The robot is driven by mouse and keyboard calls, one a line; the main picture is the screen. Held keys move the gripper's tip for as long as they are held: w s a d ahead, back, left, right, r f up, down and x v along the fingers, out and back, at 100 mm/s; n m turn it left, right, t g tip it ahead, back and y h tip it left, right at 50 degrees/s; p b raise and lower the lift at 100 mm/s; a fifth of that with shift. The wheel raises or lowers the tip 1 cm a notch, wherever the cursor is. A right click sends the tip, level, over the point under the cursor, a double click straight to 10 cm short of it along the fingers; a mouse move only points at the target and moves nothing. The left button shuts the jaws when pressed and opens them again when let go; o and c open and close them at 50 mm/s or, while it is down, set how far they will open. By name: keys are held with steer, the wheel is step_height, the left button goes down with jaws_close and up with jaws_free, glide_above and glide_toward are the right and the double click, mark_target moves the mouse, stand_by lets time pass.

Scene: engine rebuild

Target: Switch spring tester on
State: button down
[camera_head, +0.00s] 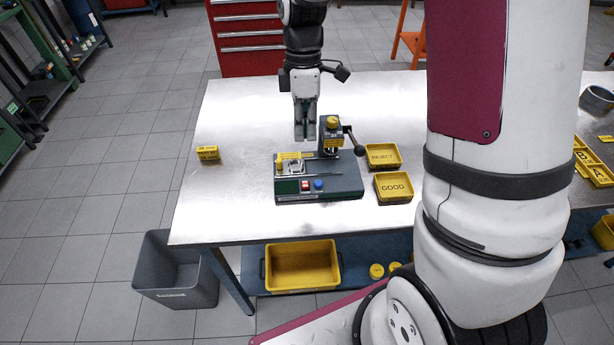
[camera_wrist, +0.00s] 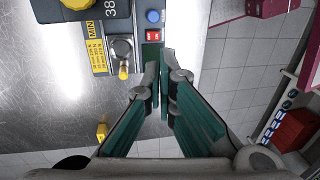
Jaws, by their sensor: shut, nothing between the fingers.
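The spring tester (camera_head: 345,193) is a dark grey-green bench unit with a yellow-topped column and a black lever at its right. Its front bears a red switch (camera_head: 305,185) and a round blue button (camera_head: 318,184). In the wrist view the red switch (camera_wrist: 152,35) shows just past my fingertips, with the blue button (camera_wrist: 152,16) beyond it. My gripper (camera_head: 305,138) is shut and empty, pointing down above the rear of the tester in the head view. In the wrist view my gripper (camera_wrist: 162,55) appears close to the switch; I cannot tell whether it touches.
Yellow REJECT (camera_head: 383,156) and GOOD (camera_head: 394,187) trays sit right of the tester. A small yellow block (camera_head: 207,153) lies to its left on the metal table (camera_head: 235,195). A grey bin (camera_head: 175,275) stands on the floor. The table's left part is mostly clear.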

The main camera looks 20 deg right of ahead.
mark_target(306, 187)
steer(key=f, duration=0.4)
steer(key=s+f+p, duration=0.1)
steer(key=f, duration=0.3)
steer(key=s+f+p, duration=0.1)
steer(key=f, duration=0.3)
steer(key=shift+s+a, duration=0.15)
steer(key=shift+a, duration=0.2)
steer(key=shift+f+p, duration=0.3)
steer(key=shift+f, duration=0.45)
